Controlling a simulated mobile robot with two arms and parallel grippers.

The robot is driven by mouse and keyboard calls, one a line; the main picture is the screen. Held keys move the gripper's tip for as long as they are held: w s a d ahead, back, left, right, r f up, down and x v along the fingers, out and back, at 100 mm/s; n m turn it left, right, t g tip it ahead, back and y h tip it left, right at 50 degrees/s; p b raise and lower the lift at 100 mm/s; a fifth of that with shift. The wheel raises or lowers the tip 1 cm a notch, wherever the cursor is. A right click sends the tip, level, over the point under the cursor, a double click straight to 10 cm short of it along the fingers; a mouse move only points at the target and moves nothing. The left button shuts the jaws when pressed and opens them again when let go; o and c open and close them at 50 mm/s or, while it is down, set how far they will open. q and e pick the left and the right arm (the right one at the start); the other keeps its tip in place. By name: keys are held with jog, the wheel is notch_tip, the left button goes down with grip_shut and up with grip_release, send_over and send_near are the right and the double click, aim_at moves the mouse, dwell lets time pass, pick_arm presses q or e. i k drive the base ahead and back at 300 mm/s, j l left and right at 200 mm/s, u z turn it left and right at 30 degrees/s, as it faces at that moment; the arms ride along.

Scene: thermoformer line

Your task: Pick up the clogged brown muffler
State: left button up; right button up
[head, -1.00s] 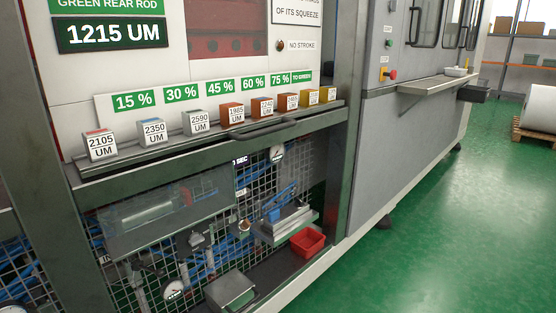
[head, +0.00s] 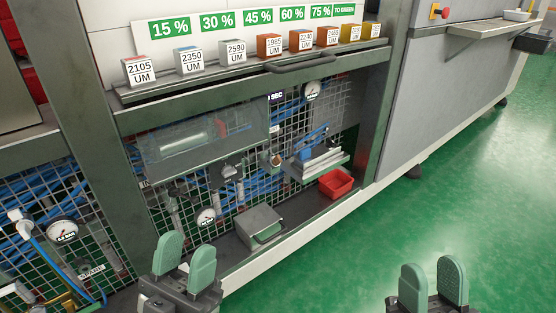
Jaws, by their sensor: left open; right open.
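A small brownish cylindrical piece (head: 276,160), which looks like the brown muffler, sits on the fittings in front of the mesh inside the open lower bay. It is small, and I cannot make out its surface. My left gripper (head: 185,259) is open and empty at the bottom of the head view, in front of the bay and well below the muffler. My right gripper (head: 432,281) is open and empty at the lower right, over the green floor and apart from everything.
The bay floor holds a grey metal box (head: 259,228) and a red bin (head: 336,183). A valve block with blue parts (head: 318,160) is right of the muffler. A clear cover (head: 195,135) hangs at left. Labelled blocks line the shelf (head: 240,70) above. Gauges (head: 206,217) are nearby.

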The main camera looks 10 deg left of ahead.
aim_at(277, 160)
jog(key=i+l, duration=0.2)
jog(key=l, duration=0.2)
jog(key=i+l+z, duration=0.1)
jog(key=i+l, duration=0.35)
jog(key=l, duration=0.3)
jog(key=z, duration=0.05)
